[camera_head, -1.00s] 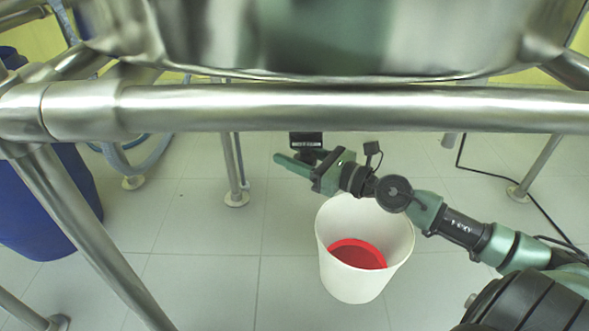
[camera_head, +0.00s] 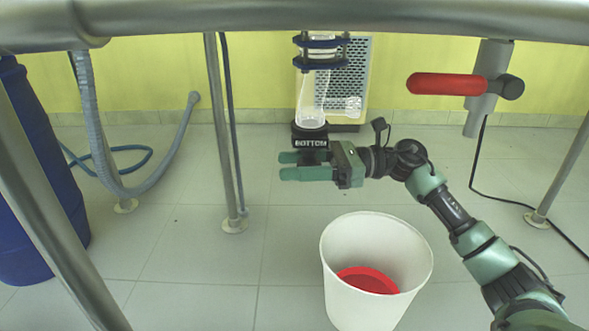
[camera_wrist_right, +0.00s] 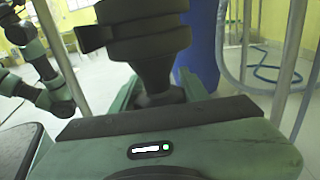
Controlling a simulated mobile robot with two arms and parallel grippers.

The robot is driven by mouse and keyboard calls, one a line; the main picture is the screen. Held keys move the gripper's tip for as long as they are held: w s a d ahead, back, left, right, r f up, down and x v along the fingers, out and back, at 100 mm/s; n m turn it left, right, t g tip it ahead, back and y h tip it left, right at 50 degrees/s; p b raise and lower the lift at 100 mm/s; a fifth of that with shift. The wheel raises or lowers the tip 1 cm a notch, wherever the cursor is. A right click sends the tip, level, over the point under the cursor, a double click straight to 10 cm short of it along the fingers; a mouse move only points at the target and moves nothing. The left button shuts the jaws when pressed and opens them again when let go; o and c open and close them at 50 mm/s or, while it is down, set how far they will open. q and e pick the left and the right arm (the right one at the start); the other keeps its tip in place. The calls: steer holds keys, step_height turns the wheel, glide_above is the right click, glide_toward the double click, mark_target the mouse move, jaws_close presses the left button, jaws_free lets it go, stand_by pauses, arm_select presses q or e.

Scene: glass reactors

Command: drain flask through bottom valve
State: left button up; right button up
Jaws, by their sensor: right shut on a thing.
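A clear glass outlet tube (camera_head: 313,100) hangs under a blue flanged joint in the head view. At its lower end is the black bottom valve (camera_head: 309,137), labelled BOTTOM. My right gripper (camera_head: 305,166) is shut on the valve's lower part, with its green fingers pointing left. The grip itself is partly hidden. The wrist view shows the dark valve part (camera_wrist_right: 150,60) between the finger bases. A white bucket (camera_head: 345,290) with red inside stands on the floor below and right of the valve. The flask body and my left gripper are out of view.
A steel frame bar (camera_head: 260,22) crosses the top, with steel legs (camera_head: 223,130) beside the valve. A blue drum (camera_head: 35,180) and grey hose stand left. A red-handled valve (camera_head: 445,84) hangs at right. Tiled floor is open around the bucket.

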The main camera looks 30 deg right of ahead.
steer(key=shift+s+a+n+g+y, duration=0.1)
steer(key=shift+s+n+g+y, duration=0.2)
steer(key=shift+n+g, duration=1.25)
steer(key=shift+s+a+n+g+y, duration=0.25)
steer(key=shift+n+g, duration=0.65)
steer(key=shift+g, duration=1.3)
steer(key=shift+s+d+n+g+y, duration=0.15)
steer(key=shift+s+n+g, duration=0.2)
steer(key=shift+n+g, duration=1.2)
steer(key=shift+s+g, duration=0.1)
steer(key=shift+g, duration=0.5)
steer(key=o, duration=1.4)
steer(key=shift+d, duration=0.1)
